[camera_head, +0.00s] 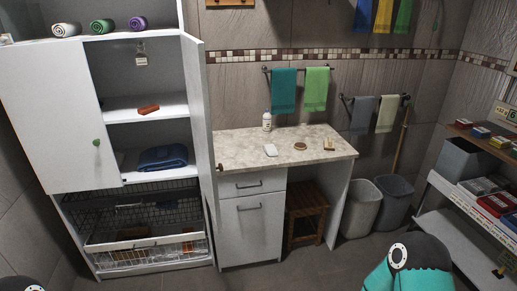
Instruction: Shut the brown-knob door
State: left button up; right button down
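The white cabinet (143,41) stands at the left. Its right-hand door (198,110) stands open, swung out toward me and seen nearly edge-on. A small brown knob (219,167) sits at this door's near edge, beside the counter. The left-hand door (55,115) is shut and has a green knob (97,142). Neither of my grippers is in view; only a teal part of my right arm at the bottom right and a small dark piece at the bottom left show.
Open shelves hold a brown item (149,109) and a folded blue towel (163,158). A wire basket (140,249) is below. A marble-topped counter (240,146) stands close to the open door's right. Bins (361,208) and a wooden stool (305,212) are farther right. Floor before the cabinet looks clear.

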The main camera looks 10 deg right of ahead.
aim_at(193, 50)
jog(key=z, duration=0.2)
jog(key=i, duration=1.55)
jog(key=u, duration=0.85)
